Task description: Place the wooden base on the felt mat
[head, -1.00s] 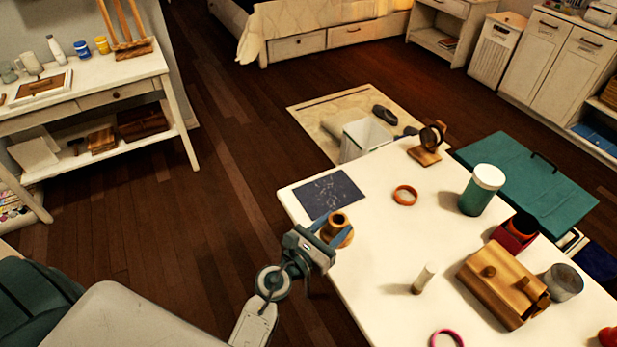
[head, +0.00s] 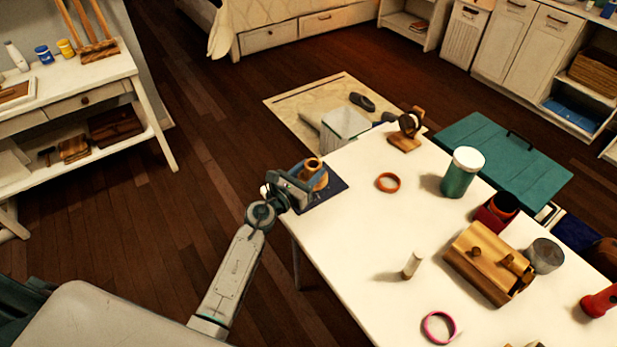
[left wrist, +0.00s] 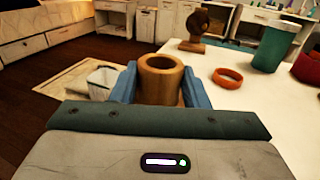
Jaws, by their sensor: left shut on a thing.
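The wooden base (head: 316,174) is a light wooden piece with a round, hollow upright. My left gripper (head: 310,179) is shut on it. In the left wrist view the base's hollow cylinder (left wrist: 161,82) stands upright between the blue fingers of my left gripper (left wrist: 160,88). The dark blue felt mat (head: 327,193) lies at the table's left corner. In the head view the base and gripper are over the mat and hide much of it. I cannot tell whether the base touches the mat. My right gripper is not in view.
The white table (head: 366,243) holds an orange ring (head: 388,182), a green jar (head: 463,173), a wooden stand (head: 407,136), a white cylinder (head: 411,265), a wooden box (head: 487,265) and a pink ring (head: 438,327). The table's middle is mostly clear.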

